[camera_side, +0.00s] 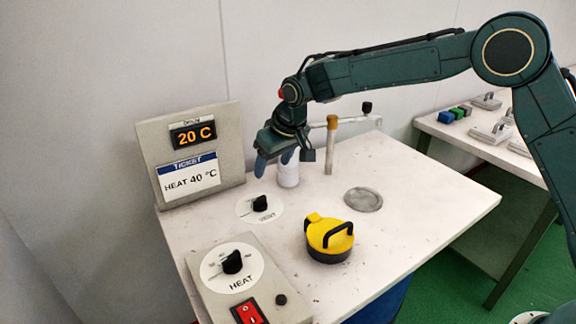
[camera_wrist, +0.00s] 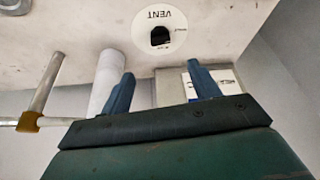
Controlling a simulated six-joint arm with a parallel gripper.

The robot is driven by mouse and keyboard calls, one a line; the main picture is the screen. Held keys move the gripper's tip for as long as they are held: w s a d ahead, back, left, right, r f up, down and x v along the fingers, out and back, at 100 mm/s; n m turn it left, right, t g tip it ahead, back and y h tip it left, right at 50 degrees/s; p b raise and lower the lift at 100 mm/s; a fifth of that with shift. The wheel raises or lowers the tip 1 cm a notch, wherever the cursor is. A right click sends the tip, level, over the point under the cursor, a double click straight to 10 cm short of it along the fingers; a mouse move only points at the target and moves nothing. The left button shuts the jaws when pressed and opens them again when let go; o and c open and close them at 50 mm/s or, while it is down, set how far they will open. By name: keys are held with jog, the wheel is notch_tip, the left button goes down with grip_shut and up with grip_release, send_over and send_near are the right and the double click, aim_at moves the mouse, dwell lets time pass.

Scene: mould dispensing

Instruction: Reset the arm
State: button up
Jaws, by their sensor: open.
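My gripper (camera_side: 272,158) hangs from my arm above the back of the white table, near the VENT dial and a white cylinder. In the wrist view my gripper (camera_wrist: 162,92) shows two blue fingers spread apart with nothing between them. The VENT dial (camera_side: 260,204) lies beyond the fingertips, and its black knob shows in the wrist view (camera_wrist: 161,36). The white cylinder (camera_side: 288,172) stands close beside the gripper; whether they touch is unclear. The display (camera_side: 193,134) reads 20 C, and the ticket (camera_side: 188,178) below it reads HEAT 40 °C.
The HEAT dial box (camera_side: 232,262) with a red switch (camera_side: 249,311) is at the front left. A post with a brass collar (camera_side: 331,150) stands behind. The table's right side is clear.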

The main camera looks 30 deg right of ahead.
jog(key=s+d+r+m, duration=0.1)
jog(key=s+d+r, duration=0.55)
jog(key=s, duration=0.25)
jog(key=s+d+r, duration=0.5)
jog(key=s+r, duration=0.2)
jog(key=s, duration=0.1)
jog(key=s+d+f, duration=0.1)
jog(key=s+d, duration=0.2)
jog(key=s, duration=0.9)
jog(key=s+d+f+m+t, duration=0.1)
jog(key=s+d, duration=0.2)
jog(key=s, duration=0.8)
jog(key=shift+s+f+h, duration=0.35)
jog(key=shift+s+h, duration=0.05)
jog(key=shift+d, duration=0.1)
